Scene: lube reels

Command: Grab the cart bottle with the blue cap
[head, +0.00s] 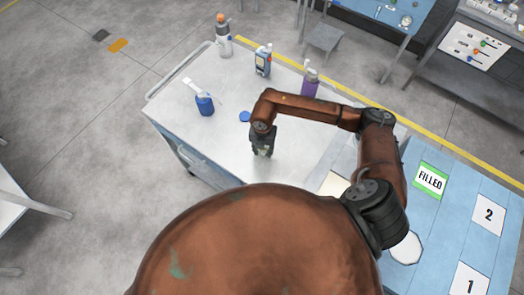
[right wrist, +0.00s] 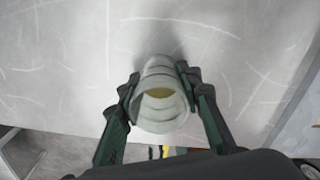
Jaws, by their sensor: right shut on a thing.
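My right gripper (head: 264,150) points down over the near part of the white cart top (head: 225,145). In the right wrist view, my right gripper (right wrist: 160,95) is shut on a pale, ribbed bottle (right wrist: 162,112) with a round open mouth and something yellowish inside. No cap shows on this mouth. In the head view the gripper mostly hides the held bottle. A flat blue disc, which looks like a cap (head: 245,116), lies on the cart left of the gripper. My left gripper is not in view.
On the cart stand a blue bottle with a white top (head: 205,104), a purple bottle (head: 310,85), a blue container (head: 263,63) and a grey bottle with an orange top (head: 224,40). A light blue table (head: 455,215) with a FILLED sign (head: 430,180) is at right.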

